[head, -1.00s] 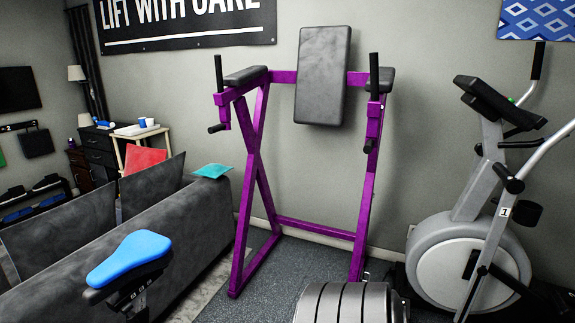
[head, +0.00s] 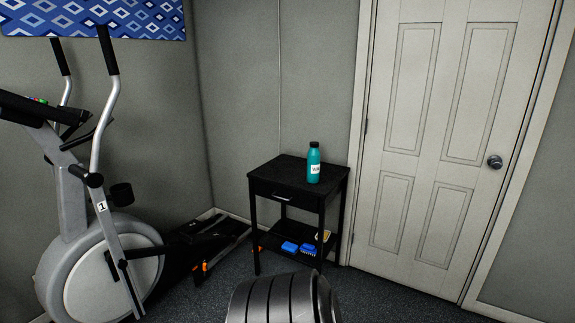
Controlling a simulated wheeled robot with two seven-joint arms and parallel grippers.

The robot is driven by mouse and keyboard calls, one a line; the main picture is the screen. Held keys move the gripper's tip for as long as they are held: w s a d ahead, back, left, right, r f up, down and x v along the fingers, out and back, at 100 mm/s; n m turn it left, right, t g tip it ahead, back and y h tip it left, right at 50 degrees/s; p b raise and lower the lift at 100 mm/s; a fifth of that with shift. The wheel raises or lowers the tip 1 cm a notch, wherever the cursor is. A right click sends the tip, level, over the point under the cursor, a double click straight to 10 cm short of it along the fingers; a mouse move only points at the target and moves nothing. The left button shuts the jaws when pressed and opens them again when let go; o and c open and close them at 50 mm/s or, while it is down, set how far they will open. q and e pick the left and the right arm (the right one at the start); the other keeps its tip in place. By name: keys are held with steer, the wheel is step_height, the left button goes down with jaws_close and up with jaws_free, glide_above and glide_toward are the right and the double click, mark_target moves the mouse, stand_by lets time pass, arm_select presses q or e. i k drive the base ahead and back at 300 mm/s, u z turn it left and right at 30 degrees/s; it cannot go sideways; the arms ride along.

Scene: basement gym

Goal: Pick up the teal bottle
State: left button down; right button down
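The teal bottle (head: 313,168) stands upright on top of a small black side table (head: 276,172) in the corner, left of the door. It has a black cap and a white label. Nothing touches it or hides it. Neither of my grippers shows in the head view.
A white panelled door (head: 433,150) is right of the table. A grey elliptical machine (head: 85,250) stands at the left. Blue items (head: 290,247) lie on the table's lower shelf. The dark floor (head: 390,295) in front of the door is clear.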

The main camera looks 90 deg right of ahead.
mark_target(314, 155)
steer(key=z, duration=3.8)
steer(key=i, duration=1.05)
steer(key=z, duration=0.9)
steer(key=i, duration=1.25)
steer(key=u, duration=0.15)
